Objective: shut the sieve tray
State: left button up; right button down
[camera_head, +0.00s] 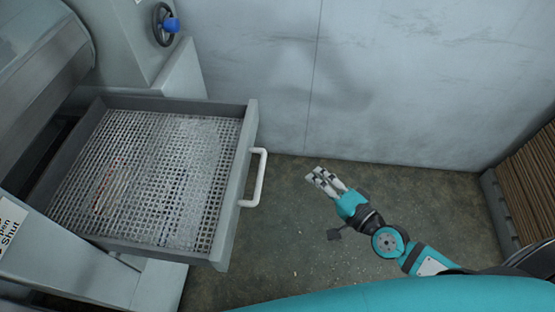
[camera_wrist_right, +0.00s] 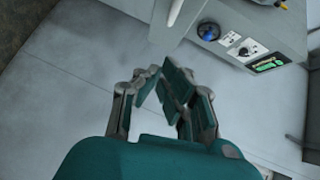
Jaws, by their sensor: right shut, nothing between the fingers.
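The sieve tray (camera_head: 252,130) stands pulled out of the machine at the left of the head view. It is a grey frame around a metal mesh, with a white bar handle (camera_head: 261,180) on its right-hand front. My right gripper (camera_head: 318,178) is to the right of the handle, apart from it, over the floor. Its fingers are shut and empty. The gripper's fingers also show in the right wrist view (camera_wrist_right: 158,78), with no tray recognisable between them. My left gripper is not in view.
The grey machine (camera_head: 110,35) carries a handwheel with a blue knob (camera_head: 171,25). A label (camera_head: 10,225) is at the left edge. A pale wall (camera_head: 400,80) stands behind, and a slatted wooden stack (camera_head: 535,175) is at the right. The right wrist view shows a control panel (camera_wrist_right: 240,42).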

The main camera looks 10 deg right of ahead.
jog(key=s+a+p+x, duration=0.1)
jog(key=a+p+x, duration=0.1)
jog(key=x, duration=1)
jog(key=shift+s+a+f, duration=0.15)
jog(key=shift+a, duration=0.05)
